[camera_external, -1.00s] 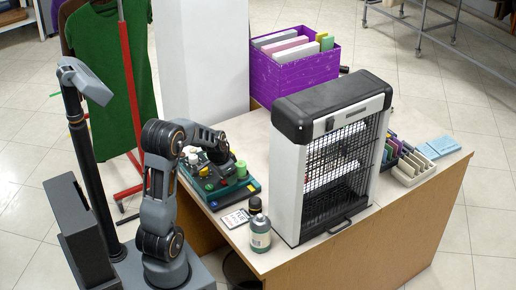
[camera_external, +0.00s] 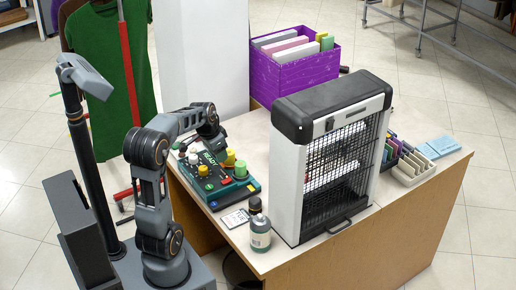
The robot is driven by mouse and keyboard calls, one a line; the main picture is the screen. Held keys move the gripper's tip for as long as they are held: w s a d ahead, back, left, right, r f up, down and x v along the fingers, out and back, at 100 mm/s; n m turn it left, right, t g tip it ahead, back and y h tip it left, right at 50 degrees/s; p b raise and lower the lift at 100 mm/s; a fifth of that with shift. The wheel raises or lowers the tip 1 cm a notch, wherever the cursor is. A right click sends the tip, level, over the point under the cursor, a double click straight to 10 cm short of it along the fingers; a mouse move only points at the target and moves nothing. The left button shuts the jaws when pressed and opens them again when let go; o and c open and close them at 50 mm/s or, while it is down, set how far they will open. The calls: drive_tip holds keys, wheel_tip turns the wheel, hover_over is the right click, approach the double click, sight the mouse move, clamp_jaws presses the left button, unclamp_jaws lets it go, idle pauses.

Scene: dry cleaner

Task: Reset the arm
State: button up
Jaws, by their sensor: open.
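My gripper (camera_external: 216,148) hangs pointing down at the end of my raised forearm, above the back part of a dark green control box. It is small in the picture and its fingers are hard to make out; it is open, and I see nothing held in it. The control box (camera_external: 215,188) lies on the left end of the counter.
On the counter (camera_external: 315,255) stand a white-framed cage unit with black top (camera_external: 330,110), a bottle (camera_external: 260,234), a small dark-capped container (camera_external: 254,206), a card (camera_external: 235,218) and sorting trays (camera_external: 412,168). A purple file box (camera_external: 297,73) stands behind. A green shirt (camera_external: 100,60) hangs left.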

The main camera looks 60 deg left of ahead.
drive_tip(key=shift+s+r, duration=0.15)
drive_tip(key=shift+r, duration=0.45)
drive_tip(key=s+d+r+p, duration=0.1)
drive_tip(key=s+d+p, duration=0.1)
drive_tip(key=d, duration=0.8)
drive_tip(key=s+d+r+p, duration=0.2)
drive_tip(key=s+d, duration=0.3)
drive_tip(key=d, duration=0.5)
drive_tip(key=shift+s+d+t+p, duration=0.2)
drive_tip(key=shift+d+t+p, duration=0.1)
drive_tip(key=shift+p, duration=0.4)
drive_tip(key=shift+r, duration=0.1)
idle(1.4)
